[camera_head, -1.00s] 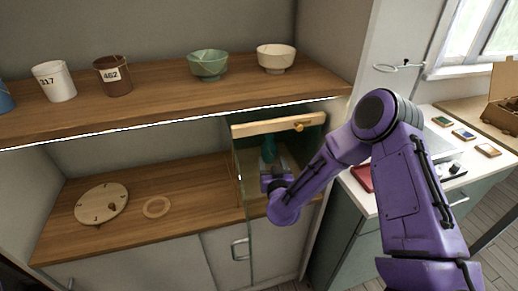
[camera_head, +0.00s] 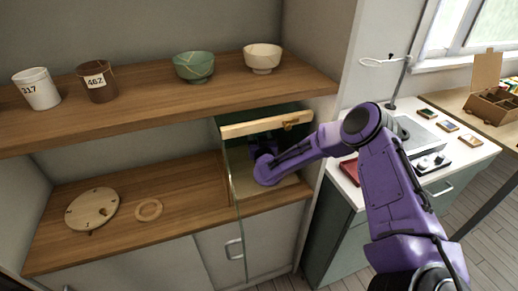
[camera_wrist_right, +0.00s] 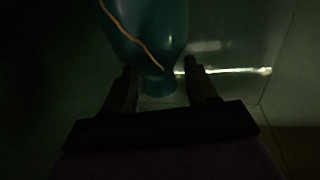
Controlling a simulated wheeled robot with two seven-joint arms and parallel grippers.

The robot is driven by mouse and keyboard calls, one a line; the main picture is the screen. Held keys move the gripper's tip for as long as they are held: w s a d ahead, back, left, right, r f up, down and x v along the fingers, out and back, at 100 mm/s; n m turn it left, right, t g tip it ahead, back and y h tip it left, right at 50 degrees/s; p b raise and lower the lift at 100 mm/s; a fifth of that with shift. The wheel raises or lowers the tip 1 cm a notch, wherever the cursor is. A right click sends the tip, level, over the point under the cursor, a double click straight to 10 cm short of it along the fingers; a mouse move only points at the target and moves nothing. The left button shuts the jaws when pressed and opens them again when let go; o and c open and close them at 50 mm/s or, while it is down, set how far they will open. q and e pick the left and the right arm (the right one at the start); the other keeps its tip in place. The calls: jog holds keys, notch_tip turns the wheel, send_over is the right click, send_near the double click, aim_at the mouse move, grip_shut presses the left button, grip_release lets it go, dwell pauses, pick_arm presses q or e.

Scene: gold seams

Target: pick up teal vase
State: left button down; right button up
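The teal vase (camera_wrist_right: 148,35) with a gold seam shows in the dark right wrist view, its narrow lower part between and just beyond my fingertips. My right gripper (camera_wrist_right: 162,72) is open, with a finger on each side of the vase's foot; I cannot tell whether either finger touches it. In the head view my right gripper is inside the glass-fronted cabinet compartment, under the wooden front rail (camera_head: 262,126), mostly hidden by shadow and my wrist. I cannot make out the vase in the head view. My left gripper is not in view.
A glass panel (camera_head: 232,180) stands left of my right wrist. The upper shelf (camera_head: 140,104) holds a green bowl (camera_head: 193,66), a cream bowl (camera_head: 262,58) and cups. A wooden disc (camera_head: 92,209) and a ring (camera_head: 148,210) lie on the lower shelf, with free room around them.

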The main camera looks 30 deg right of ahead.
grip_shut()
